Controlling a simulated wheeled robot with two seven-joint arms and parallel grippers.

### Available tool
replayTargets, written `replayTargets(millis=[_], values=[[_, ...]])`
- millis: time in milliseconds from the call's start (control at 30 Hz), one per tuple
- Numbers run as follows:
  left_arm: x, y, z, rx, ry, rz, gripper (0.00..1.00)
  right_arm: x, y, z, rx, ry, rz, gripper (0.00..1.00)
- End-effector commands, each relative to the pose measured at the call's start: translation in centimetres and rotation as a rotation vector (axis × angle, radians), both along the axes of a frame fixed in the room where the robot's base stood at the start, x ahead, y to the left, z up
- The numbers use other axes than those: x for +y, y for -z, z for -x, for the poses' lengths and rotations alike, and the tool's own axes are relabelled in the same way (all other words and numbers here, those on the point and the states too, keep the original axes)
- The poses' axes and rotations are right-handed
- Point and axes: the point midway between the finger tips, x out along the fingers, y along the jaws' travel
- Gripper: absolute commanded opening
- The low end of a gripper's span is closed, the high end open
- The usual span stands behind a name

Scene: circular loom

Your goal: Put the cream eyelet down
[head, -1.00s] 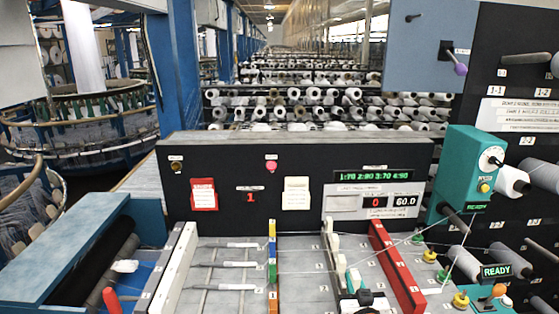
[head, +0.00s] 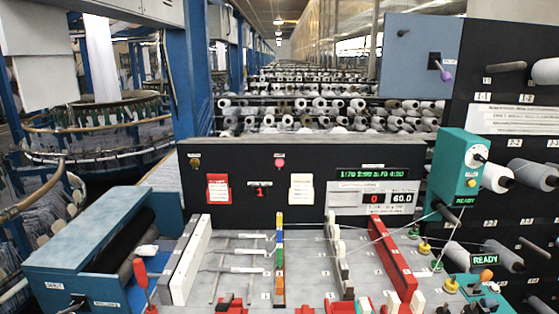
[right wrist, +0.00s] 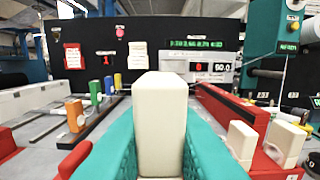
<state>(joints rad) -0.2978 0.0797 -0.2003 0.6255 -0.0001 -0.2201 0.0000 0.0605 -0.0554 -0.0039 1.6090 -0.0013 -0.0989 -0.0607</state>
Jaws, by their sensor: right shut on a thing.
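The cream eyelet (right wrist: 160,95) is a pale upright block in the middle of the right wrist view. My right gripper (right wrist: 158,150) is shut on it, with one teal finger on each side. The eyelet's lower end is hidden low between the fingers, so I cannot tell whether it touches anything below. My left gripper is not in view.
Coloured blocks (head: 280,262) line a rail further left, beside a white bar (head: 190,260). In the right wrist view, cream blocks (right wrist: 241,143) stand close on the right. A dark panel (head: 250,158) closes the back.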

Motion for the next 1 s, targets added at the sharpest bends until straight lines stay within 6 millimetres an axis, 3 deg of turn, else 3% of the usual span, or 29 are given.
replayTargets(millis=[267, 433, 600, 700, 833, 1000], values=[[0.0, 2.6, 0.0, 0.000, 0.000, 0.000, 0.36, 0.9, 2.7, 6.1, 0.003, -0.009, 0.002, 0.00], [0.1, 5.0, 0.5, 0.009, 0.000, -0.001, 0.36, 1.4, 4.0, 12.0, 0.004, -0.010, 0.002, 0.00], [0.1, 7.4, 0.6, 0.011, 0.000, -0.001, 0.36, 1.6, 3.8, 18.3, 0.003, -0.005, -0.003, 0.00], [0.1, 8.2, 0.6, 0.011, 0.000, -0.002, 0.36, 1.5, 3.1, 20.8, 0.002, 0.000, -0.005, 0.00], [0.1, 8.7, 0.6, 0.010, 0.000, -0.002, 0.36, 1.4, 2.3, 22.5, 0.001, 0.005, -0.007, 0.00], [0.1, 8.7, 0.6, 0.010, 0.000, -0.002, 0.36, 1.4, 1.8, 23.1, 0.000, 0.007, -0.008, 0.00]])
